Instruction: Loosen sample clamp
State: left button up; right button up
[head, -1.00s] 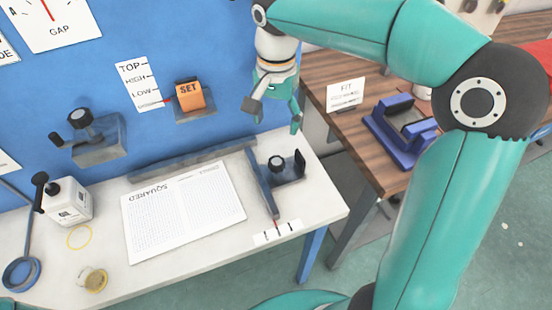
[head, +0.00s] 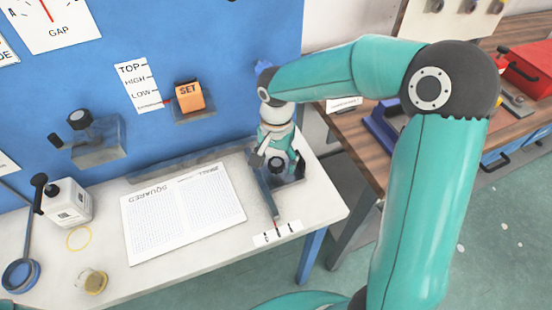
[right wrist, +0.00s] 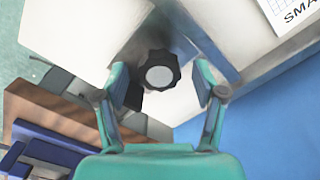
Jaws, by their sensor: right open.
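The sample clamp's black knob (head: 277,167) is at the right end of the white bench, on a grey metal base beside a dark straight bar. My right gripper (head: 279,160) points down over it with its fingers apart. In the right wrist view, the lobed knob (right wrist: 159,71) with its pale round top lies between the open fingers of my right gripper (right wrist: 160,84). Gaps show on both sides, so neither finger appears to touch it. The gripper partly hides the clamp in the head view. My left gripper is out of view.
The dark bar (head: 264,192) runs beside the clamp. A printed sheet (head: 184,212) lies left of it on the bench. A wall bracket with a black knob (head: 80,119) and a white bottle (head: 67,204) are further left. A wooden table (head: 355,145) stands to the right.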

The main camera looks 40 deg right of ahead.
jog(key=c, duration=1.1)
jog(key=shift+c, duration=0.2)
jog(key=shift+n, duration=0.5)
jog(key=n+b, duration=0.1)
jog(key=n, duration=0.2)
jog(key=shift+n, duration=0.4)
jog(key=n, duration=0.5)
jog(key=shift+r, duration=0.1)
jog(key=n, duration=0.5)
jog(key=shift+n, duration=0.4)
jog(key=n, duration=0.5)
jog(key=shift+p, duration=0.3)
jog(key=shift+d, duration=0.1)
